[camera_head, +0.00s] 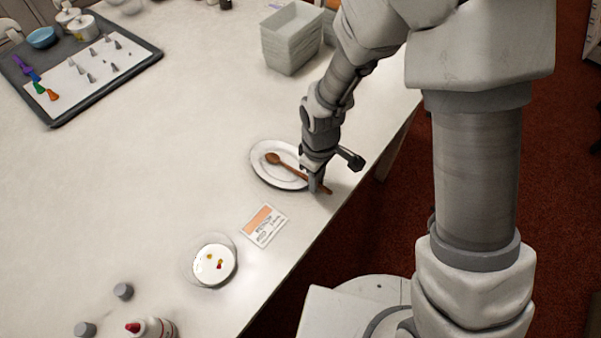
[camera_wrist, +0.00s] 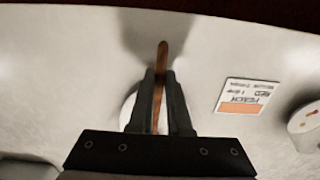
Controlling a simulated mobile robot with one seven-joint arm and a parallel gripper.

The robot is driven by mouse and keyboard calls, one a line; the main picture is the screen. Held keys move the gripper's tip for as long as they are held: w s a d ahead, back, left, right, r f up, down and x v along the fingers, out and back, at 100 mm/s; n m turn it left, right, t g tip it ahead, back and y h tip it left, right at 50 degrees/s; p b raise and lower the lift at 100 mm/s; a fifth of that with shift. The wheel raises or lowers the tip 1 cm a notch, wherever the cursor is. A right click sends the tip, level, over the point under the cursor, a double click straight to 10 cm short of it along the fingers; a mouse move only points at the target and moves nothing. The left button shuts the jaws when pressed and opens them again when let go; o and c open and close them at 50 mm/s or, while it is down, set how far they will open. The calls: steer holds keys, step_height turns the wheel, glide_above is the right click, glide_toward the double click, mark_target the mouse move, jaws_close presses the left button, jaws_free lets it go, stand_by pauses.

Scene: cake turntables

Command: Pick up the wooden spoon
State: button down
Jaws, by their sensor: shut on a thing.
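The brown wooden spoon (camera_head: 287,166) lies across a white oval plate (camera_head: 259,171) near the table's right edge, its bowl over the plate and its handle reaching past the rim. My gripper (camera_head: 316,185) points down at the handle, just off the plate's right side. In the wrist view my gripper (camera_wrist: 159,82) has its two dark fingers shut on the handle of the wooden spoon (camera_wrist: 161,58), whose end sticks out beyond the fingertips. The gripper body hides the spoon's bowl and most of the plate there. I cannot tell whether the spoon still touches the plate.
A printed card (camera_head: 264,225) and a round dish of white contents (camera_head: 215,265) lie nearer the front. Stacked grey containers (camera_head: 291,38) stand behind my arm. A dark tray (camera_head: 137,66) with piping tips is at the far left. The middle of the table (camera_head: 170,150) is clear.

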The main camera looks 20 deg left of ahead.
steer(key=shift+r, duration=0.45)
steer(key=r, duration=0.2)
steer(key=r+p, duration=0.1)
steer(key=r, duration=0.1)
steer(key=shift+d, duration=0.3)
steer(key=s+d+r+p, duration=0.2)
steer(key=d+r, duration=0.4)
steer(key=d, duration=0.4)
steer(key=shift+s+d, duration=0.35)
steer(key=shift+s, duration=0.25)
